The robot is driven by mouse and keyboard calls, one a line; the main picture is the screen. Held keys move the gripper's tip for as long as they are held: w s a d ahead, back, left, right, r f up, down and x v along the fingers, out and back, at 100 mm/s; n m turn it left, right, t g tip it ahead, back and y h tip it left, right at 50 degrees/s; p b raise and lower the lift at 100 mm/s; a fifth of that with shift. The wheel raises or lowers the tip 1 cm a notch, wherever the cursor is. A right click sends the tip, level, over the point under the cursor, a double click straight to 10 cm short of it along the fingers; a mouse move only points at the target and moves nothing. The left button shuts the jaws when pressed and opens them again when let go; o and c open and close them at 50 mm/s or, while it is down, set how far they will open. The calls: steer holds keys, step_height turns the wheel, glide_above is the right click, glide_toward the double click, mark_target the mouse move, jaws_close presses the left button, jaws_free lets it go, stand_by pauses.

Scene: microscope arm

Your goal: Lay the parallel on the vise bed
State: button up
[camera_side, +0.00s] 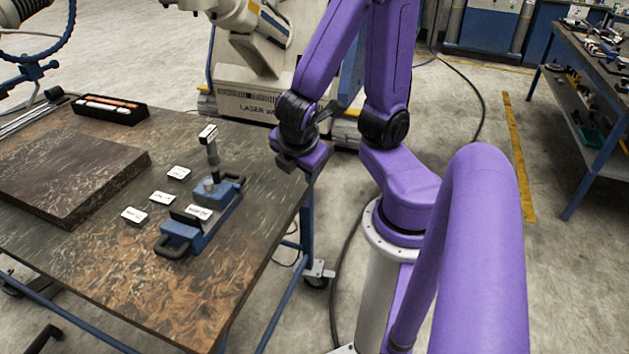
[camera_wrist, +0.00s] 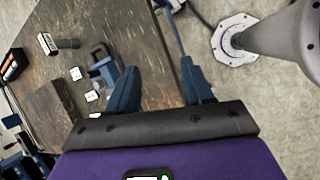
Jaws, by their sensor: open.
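The blue vise (camera_side: 205,222) lies on the worn table top, with dark handles at its ends. A dark piece with a white label (camera_side: 198,213) sits at its middle; I cannot tell whether it is the parallel or part of the vise. The vise also shows in the wrist view (camera_wrist: 108,72), left of my fingers. Several small white-topped pieces (camera_side: 179,173) lie left of the vise; I cannot tell if one is the parallel. My gripper (camera_wrist: 158,66) is open and empty, its two blue fingers apart.
A grey cylinder (camera_side: 212,153) and a white-topped block (camera_side: 208,132) stand behind the vise. A dark flat slab (camera_side: 70,175) covers the table's left part. A black tray (camera_side: 110,110) with orange and white items is at the back. The table's front is clear.

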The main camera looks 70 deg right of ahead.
steer(key=s+a+r+m+g+y, duration=0.2)
steer(key=s+a+r+y, duration=0.1)
steer(key=s+a+y, duration=0.2)
steer(key=shift+s+a+y, duration=0.4)
steer(key=shift+a, duration=0.7)
